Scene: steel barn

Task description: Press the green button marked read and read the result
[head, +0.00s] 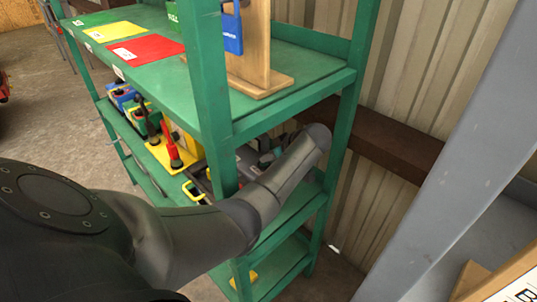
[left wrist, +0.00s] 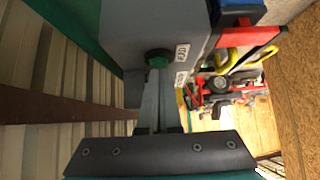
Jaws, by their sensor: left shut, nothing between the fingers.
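A grey box (left wrist: 130,30) fills the upper middle of the left wrist view. A dark green round button (left wrist: 158,57) is on its face, beside a small white label (left wrist: 182,53) that seems to say READ. My left gripper (left wrist: 157,76) is shut and empty, its fingertips right at the button's lower edge. I cannot tell whether they touch it or whether it is pushed in. No readout shows. In the head view my left arm reaches over to the green shelf (head: 340,80), and the fingers are hidden or unclear there. My right gripper is not in view.
Yellow (head: 108,32) and red (head: 147,49) mats and a wooden stand (head: 262,85) are on the top shelf. Tools and a yellow block stand with a red handle (head: 171,148) crowd the shelf below. A corrugated wall (head: 420,80) and brown beam (head: 385,150) are behind.

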